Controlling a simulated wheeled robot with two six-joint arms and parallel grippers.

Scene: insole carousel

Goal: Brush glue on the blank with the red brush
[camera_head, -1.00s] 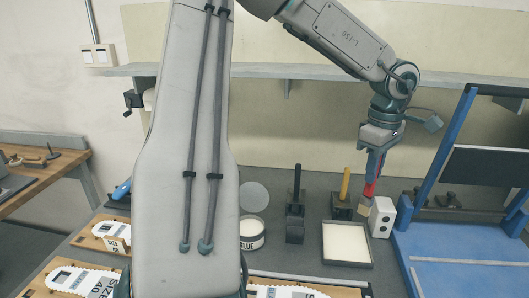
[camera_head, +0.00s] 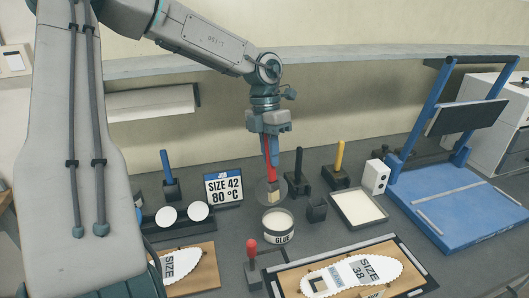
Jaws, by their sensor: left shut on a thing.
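My left gripper (camera_head: 268,135) is shut on the red brush (camera_head: 268,152) and holds it upright, bristles down. The pale bristles show just behind and above the open glue tin (camera_head: 278,236), which holds pale glue; I cannot tell whether they touch anything. A grey disc (camera_head: 262,196) stands behind the bristles. A pale insole blank marked SIZE 38 (camera_head: 352,275) lies on a dark-edged wooden board (camera_head: 408,268) in front. Another blank marked SIZE (camera_head: 182,264) lies on a board at the front left, partly cut off. My right gripper is not in view.
A black brush (camera_head: 298,164), a yellow brush (camera_head: 339,157) and a blue brush (camera_head: 166,163) stand in holders. An empty black holder (camera_head: 317,210) is right of the tin. A shallow tray (camera_head: 374,221), white box (camera_head: 376,177) and blue press (camera_head: 455,215) are right. A sign (camera_head: 223,187) reads SIZE 42, 80 °C. A red-knobbed lever (camera_head: 252,250) stands in front.

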